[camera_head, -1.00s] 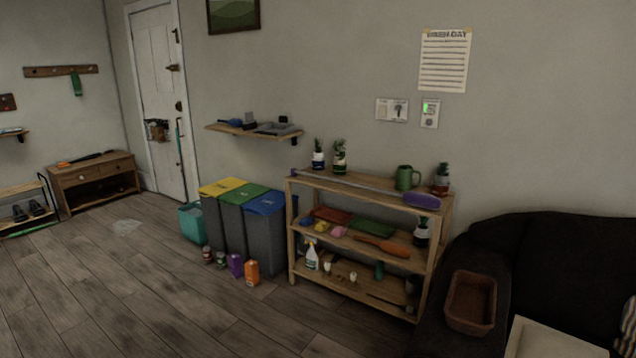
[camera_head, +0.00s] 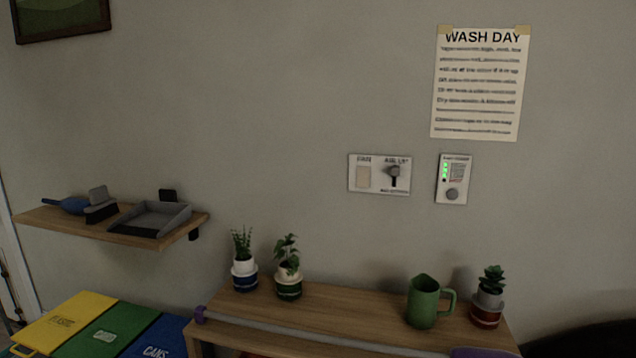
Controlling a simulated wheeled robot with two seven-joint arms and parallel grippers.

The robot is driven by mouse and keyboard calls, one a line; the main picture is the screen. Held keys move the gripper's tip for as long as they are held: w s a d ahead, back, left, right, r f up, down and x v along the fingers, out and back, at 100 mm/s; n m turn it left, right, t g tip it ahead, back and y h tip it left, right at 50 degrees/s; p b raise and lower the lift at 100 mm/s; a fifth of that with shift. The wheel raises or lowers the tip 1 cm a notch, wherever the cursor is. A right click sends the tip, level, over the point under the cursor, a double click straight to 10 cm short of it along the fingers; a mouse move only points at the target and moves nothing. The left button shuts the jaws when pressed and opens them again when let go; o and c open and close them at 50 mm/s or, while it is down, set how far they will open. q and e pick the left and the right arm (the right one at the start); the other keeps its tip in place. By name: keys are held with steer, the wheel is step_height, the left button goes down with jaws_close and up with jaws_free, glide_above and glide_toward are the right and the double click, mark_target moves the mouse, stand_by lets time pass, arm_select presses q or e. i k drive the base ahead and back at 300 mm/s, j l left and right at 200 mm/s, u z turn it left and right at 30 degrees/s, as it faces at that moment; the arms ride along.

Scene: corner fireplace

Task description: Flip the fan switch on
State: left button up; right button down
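A white two-part switch plate (camera_head: 379,174) is on the grey wall, right of the picture's middle. Its left half holds a pale flat rocker (camera_head: 363,177). Its right half holds a dark lever or knob (camera_head: 394,172) over a dark slot; its small lettering is too blurred to read surely. To its right is a separate white panel (camera_head: 453,179) with green lights and a round grey knob (camera_head: 452,194). Which of these is the fan switch I cannot tell for sure. Neither of my grippers is in view.
A wooden shelf unit (camera_head: 330,303) stands below the switches, bearing potted plants and a green jug (camera_head: 424,301). A wall shelf (camera_head: 75,222) with a dustpan (camera_head: 150,218) is left, above coloured bin lids (camera_head: 107,339). A wash-day sheet (camera_head: 480,84) hangs above the panel.

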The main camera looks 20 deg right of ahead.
mark_target(363, 173)
steer(key=i, duration=1.25)
